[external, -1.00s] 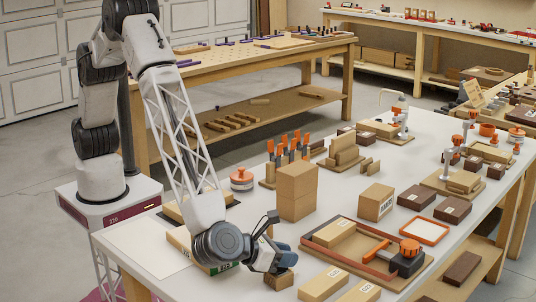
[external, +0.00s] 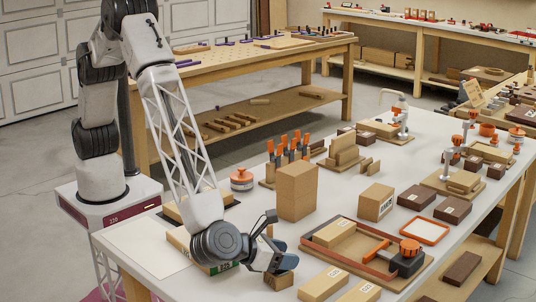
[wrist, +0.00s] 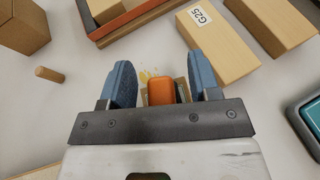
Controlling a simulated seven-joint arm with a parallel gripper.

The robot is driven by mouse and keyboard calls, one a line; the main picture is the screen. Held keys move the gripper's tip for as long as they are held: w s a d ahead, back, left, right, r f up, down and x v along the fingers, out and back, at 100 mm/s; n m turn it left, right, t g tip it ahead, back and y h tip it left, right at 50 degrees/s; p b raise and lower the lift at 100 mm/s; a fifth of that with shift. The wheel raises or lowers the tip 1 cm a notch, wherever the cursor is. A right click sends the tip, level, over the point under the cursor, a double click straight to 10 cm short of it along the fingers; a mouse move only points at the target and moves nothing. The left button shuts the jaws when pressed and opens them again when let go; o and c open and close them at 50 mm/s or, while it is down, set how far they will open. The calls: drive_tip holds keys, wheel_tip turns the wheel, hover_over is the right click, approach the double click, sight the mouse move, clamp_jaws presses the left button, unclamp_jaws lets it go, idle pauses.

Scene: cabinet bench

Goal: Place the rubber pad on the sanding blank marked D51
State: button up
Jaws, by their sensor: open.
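My gripper (wrist: 161,85) is open, its two blue fingers apart. An orange, rounded piece (wrist: 161,91) shows between the fingers in the wrist view, over a small wooden block mostly hidden by it and the gripper. I cannot tell whether the orange piece is the rubber pad. In the external view my gripper (external: 281,254) is low over the front of the white bench, just above a small wooden block (external: 280,281). I cannot read D51 on any block. A wooden block marked G25 (wrist: 216,45) lies just beyond the fingers.
A reddish-framed tray (external: 345,262) with a wooden block and an orange-knobbed clamp (external: 406,262) stands to the right. A tall cardboard-coloured box (external: 297,190) stands behind my gripper. A wooden peg (wrist: 49,74) lies left of the fingers. Labelled blocks (external: 324,284) lie at the front right.

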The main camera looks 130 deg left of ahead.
drive_tip(key=v, duration=1.1)
drive_tip(key=shift+d, duration=0.25)
drive_tip(key=shift+s+r, duration=0.15)
drive_tip(key=s+a+r+n+g+h, duration=0.15)
drive_tip(key=s+a+r+n, duration=0.25)
drive_tip(key=s+r, duration=0.4)
drive_tip(key=s+a+r+n+g+h, duration=0.1)
drive_tip(key=s+a+r+n+h, duration=0.25)
drive_tip(key=s, duration=0.65)
drive_tip(key=s+a+r+n+g, duration=0.2)
drive_tip(key=s+a+r+n, duration=0.2)
drive_tip(key=s+r, duration=0.4)
drive_tip(key=s+r+n+t+h, duration=0.1)
drive_tip(key=s+n+h, duration=0.2)
drive_tip(key=s, duration=1.3)
drive_tip(key=s+r+n+t+h, duration=0.1)
drive_tip(key=s+n+h, duration=0.3)
drive_tip(key=s, duration=1.2)
drive_tip(key=shift+s+r+n+h, duration=0.35)
drive_tip(key=shift+r+n, duration=0.45)
drive_tip(key=shift+n, duration=1.15)
drive_tip(key=shift+d, duration=0.1)
